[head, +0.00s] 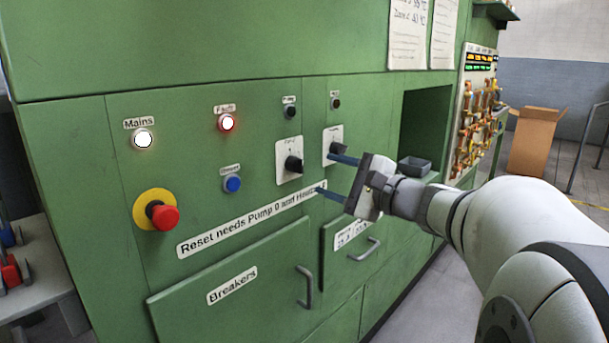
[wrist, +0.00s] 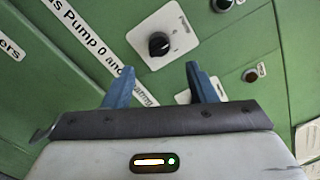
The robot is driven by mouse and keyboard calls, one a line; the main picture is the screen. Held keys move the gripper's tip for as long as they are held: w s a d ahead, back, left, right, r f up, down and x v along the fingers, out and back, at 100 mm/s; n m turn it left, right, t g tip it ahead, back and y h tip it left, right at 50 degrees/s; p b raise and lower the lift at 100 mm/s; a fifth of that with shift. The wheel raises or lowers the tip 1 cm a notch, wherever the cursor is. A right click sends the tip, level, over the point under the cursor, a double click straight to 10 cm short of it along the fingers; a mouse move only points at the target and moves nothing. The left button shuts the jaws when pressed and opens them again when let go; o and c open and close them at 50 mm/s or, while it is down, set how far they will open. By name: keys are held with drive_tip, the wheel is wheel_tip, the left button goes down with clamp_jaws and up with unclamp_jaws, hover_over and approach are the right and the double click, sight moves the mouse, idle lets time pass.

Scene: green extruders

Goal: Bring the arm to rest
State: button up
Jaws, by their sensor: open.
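My gripper (head: 332,175) is in front of the green control panel (head: 80,240), near the right-hand rotary knob (head: 331,154). Its two blue fingers are apart with nothing between them. In the wrist view my gripper (wrist: 162,85) is also open and empty, with a black knob on a white plate (wrist: 160,45) beyond the fingertips. The upper finger overlaps the right-hand knob's plate in the head view, so I cannot tell whether it touches. My arm reaches in from the right.
The panel carries a red emergency button (head: 163,215), a blue button (head: 232,184), a lit white lamp (head: 142,140) and a red-ringed fault lamp (head: 226,123). Door handles (head: 305,287) stick out below. A recess holds a grey bin (head: 414,167). A cardboard box (head: 535,142) stands behind right.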

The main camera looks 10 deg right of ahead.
drive_tip(key=shift+a, duration=0.1)
drive_tip(key=s+a+f+n+g+h+p, duration=0.3)
drive_tip(key=s+a+f+n+g+p, duration=0.5)
drive_tip(key=s, duration=0.4)
drive_tip(key=s+d+f+n+g+h+p, duration=0.2)
drive_tip(key=s+d+n+g+h+p, duration=0.2)
drive_tip(key=s, duration=0.6)
drive_tip(key=shift+d+n+h+p, duration=0.65)
drive_tip(key=shift+n+h+p, duration=0.65)
drive_tip(key=shift+n+h, duration=0.75)
drive_tip(key=shift+n+y, duration=0.25)
drive_tip(key=shift+c, duration=0.3)
